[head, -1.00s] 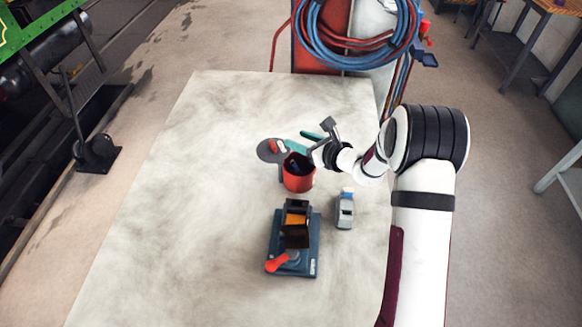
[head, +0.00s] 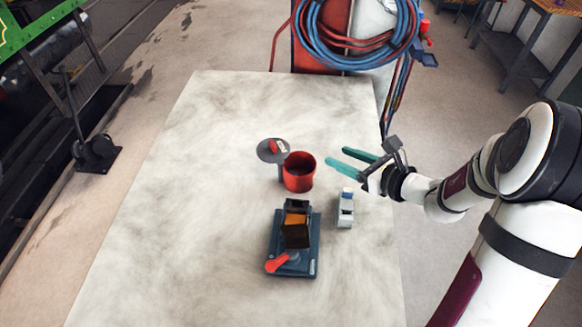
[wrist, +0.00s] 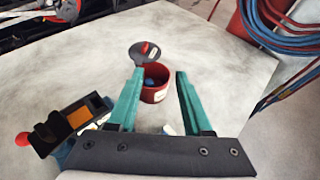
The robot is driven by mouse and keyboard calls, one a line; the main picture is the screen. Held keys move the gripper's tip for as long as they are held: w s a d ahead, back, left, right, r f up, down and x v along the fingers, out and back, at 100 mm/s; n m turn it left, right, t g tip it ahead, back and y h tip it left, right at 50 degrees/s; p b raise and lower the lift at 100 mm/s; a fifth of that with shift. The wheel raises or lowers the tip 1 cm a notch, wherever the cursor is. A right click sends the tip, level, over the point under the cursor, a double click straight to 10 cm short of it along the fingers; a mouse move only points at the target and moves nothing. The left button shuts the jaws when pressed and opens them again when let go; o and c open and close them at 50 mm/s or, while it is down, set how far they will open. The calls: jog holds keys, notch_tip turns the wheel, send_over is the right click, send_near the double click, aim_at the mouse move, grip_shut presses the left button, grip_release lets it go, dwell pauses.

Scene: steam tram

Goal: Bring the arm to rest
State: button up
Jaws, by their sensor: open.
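My gripper (head: 354,159) is open, with two teal fingers, and nothing is held between them. In the head view it is above the right side of the pale table (head: 200,190), to the right of a red cup (head: 299,176). In the wrist view the gripper (wrist: 158,76) points toward the red cup (wrist: 154,94), and the two look apart. A blue thing (wrist: 150,82) shows inside the cup there.
A grey disc (head: 268,152) with a red piece on it stands beside the cup. A dark blue device (head: 308,262) with a red lever and a small grey-white item (head: 345,212) are nearer. Coiled hoses (head: 310,35) hang beyond the far table edge. The table's left side is clear.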

jog(key=s+a+r+n+g, duration=0.3)
jog(key=s+a+n+g, duration=0.15)
jog(key=s+n, duration=0.35)
jog(key=s+a+r+n+g, duration=0.3)
jog(key=s+a+n+g, duration=0.15)
jog(key=s, duration=0.55)
jog(key=s+d+f+n+h, duration=0.2)
jog(key=s+d+n+h, duration=0.5)
jog(key=s, duration=0.6)
jog(key=shift+s+d+n+g+h, duration=0.3)
jog(key=shift+d+n+g, duration=0.1)
jog(key=shift+d+n, duration=0.55)
jog(key=shift+a, duration=0.15)
jog(key=shift+c, duration=0.2)
